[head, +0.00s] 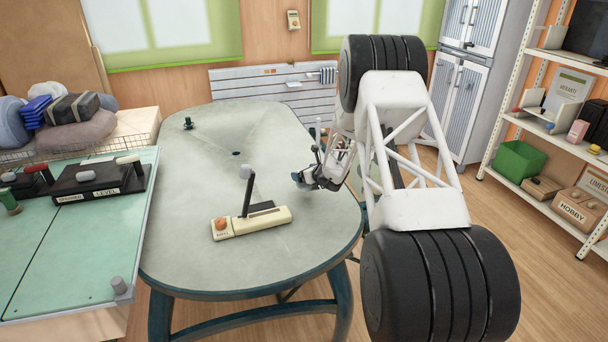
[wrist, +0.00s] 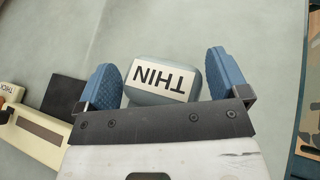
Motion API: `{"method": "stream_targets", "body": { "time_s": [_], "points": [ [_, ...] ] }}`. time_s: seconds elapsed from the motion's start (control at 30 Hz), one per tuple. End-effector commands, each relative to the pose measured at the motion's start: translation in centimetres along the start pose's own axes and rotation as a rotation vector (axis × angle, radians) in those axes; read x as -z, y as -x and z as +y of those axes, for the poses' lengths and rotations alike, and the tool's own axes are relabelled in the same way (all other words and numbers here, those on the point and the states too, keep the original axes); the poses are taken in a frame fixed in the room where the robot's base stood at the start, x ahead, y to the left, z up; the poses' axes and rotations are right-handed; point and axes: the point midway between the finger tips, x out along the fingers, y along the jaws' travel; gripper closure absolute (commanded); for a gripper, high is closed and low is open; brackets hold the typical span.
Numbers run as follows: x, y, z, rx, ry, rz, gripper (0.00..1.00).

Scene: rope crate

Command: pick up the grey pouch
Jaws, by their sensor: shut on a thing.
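The grey pouch (wrist: 143,97) is a small rounded grey block with a white label reading THIN, upside down in the wrist view. It sits between the two blue ribbed fingers of my gripper (wrist: 162,75), which is shut on it. In the head view my gripper (head: 318,179) is low over the right side of the grey-green table (head: 185,235). The pouch cannot be made out clearly there, and I cannot tell whether it touches the table.
A cream lever box (head: 250,223) with an orange knob stands left of my gripper, with a black plate (head: 262,207) beside it. A small dark knobbed object (head: 189,123) is at the far left. The table's back half is mostly clear. A green bench (head: 75,240) adjoins at left.

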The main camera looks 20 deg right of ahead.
Motion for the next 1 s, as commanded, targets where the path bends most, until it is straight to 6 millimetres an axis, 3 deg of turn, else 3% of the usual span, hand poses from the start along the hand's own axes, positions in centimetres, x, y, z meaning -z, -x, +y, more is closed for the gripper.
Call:
{"method": "stream_targets", "body": {
  "time_s": [0.6,1.0],
  "points": [
    [2.2,8.1,5.1,0.000,0.000,0.000,0.45],
    [3.2,11.2,7.2,0.000,0.000,-0.001,0.45]
  ]
}}
